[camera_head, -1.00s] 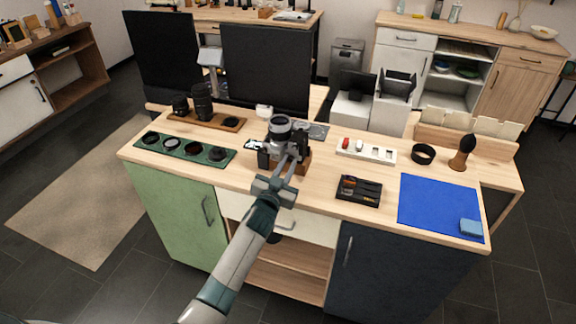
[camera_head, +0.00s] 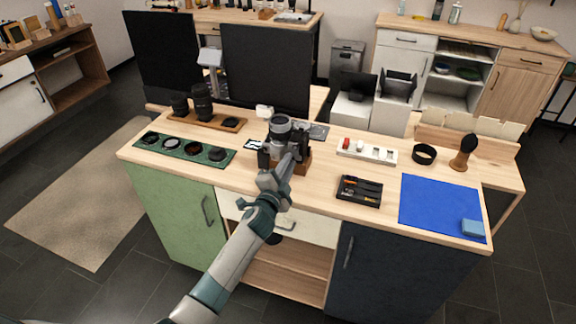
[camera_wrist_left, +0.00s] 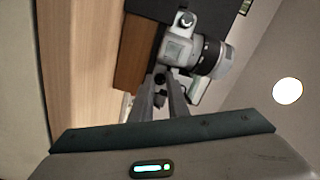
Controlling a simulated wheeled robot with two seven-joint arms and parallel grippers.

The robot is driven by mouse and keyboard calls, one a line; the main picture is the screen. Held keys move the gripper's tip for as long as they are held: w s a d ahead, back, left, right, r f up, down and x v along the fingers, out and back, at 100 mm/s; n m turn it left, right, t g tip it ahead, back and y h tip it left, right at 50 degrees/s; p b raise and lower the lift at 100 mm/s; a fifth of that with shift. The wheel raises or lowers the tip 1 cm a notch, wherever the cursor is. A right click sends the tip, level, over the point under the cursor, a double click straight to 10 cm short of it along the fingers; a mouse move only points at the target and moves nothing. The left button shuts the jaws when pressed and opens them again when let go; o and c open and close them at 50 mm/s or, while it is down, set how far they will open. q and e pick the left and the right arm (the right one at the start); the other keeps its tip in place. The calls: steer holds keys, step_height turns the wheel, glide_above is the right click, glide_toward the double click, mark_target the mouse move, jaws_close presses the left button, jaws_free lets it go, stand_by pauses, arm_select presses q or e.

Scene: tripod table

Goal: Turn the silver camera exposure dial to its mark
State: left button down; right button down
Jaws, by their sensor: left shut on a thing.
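In the left wrist view the camera (camera_wrist_left: 180,47) appears sideways beside the wooden block (camera_wrist_left: 134,48). My left gripper (camera_head: 298,152) reaches the camera's near right side. In the left wrist view its fingertips (camera_wrist_left: 162,82) are together around a small dark knob at the camera's edge, apparently the exposure dial (camera_wrist_left: 160,77). The fingers mostly hide the dial, and its mark cannot be made out. My right gripper is not in view.
A green filter tray (camera_head: 181,158) and a wooden lens board (camera_head: 236,128) lie left of the camera. A white holder (camera_head: 345,154), a black tool tray (camera_head: 347,199) and a blue mat (camera_head: 416,209) lie right. A dark panel (camera_head: 265,70) stands behind.

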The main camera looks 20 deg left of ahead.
arm_select(q)
steer(key=shift+m, duration=1.5)
steer(key=c, duration=2)
jaws_free()
steer(key=shift+s, duration=0.15)
